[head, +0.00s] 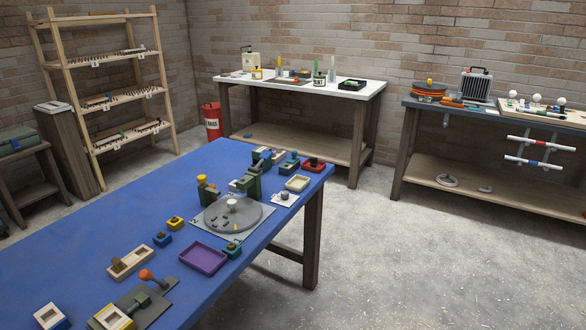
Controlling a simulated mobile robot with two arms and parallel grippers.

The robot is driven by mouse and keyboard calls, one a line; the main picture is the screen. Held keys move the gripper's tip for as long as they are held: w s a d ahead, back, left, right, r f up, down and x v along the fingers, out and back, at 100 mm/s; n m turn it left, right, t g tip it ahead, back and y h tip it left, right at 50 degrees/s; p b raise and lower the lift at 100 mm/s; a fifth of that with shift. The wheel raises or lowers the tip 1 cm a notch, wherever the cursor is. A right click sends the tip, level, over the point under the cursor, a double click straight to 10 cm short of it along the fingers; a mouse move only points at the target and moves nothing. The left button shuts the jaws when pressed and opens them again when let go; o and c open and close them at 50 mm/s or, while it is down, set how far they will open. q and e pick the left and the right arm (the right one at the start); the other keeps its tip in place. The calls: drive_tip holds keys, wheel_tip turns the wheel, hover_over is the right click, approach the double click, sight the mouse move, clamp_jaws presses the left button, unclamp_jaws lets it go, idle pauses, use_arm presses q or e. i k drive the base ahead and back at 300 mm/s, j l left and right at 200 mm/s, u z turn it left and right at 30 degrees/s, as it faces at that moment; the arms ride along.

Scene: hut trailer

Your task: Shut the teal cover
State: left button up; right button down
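I cannot tell for sure which thing is the teal cover. A dark green-teal case (17,141) with a blue patch on its front lies on a low wooden stand at the far left edge; it looks closed, but its left part is cut off by the frame. Small teal-green blocks also stand on the blue table, one (289,161) near the far end and one (232,248) beside the purple tray; no raised lid is clear on either. Neither of my grippers is in view.
The long blue table (130,220) holds a grey round plate (250,219), a purple tray (203,258) and several small fixtures. A wooden shelf rack (120,98), a white-topped bench (345,95) and a dark-topped bench (415,103) stand behind. The concrete floor at right is clear.

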sight(294, 159)
drive_tip(key=u, duration=0.65)
drive_tip(key=i+l+u, duration=0.15)
drive_tip(key=l+u, duration=0.15)
drive_tip(key=i+l+u, duration=0.15)
drive_tip(key=l+u, duration=0.2)
drive_tip(key=l, duration=0.2)
drive_tip(key=l+u, duration=0.3)
drive_tip(key=l, duration=0.15)
drive_tip(key=i, duration=0.05)
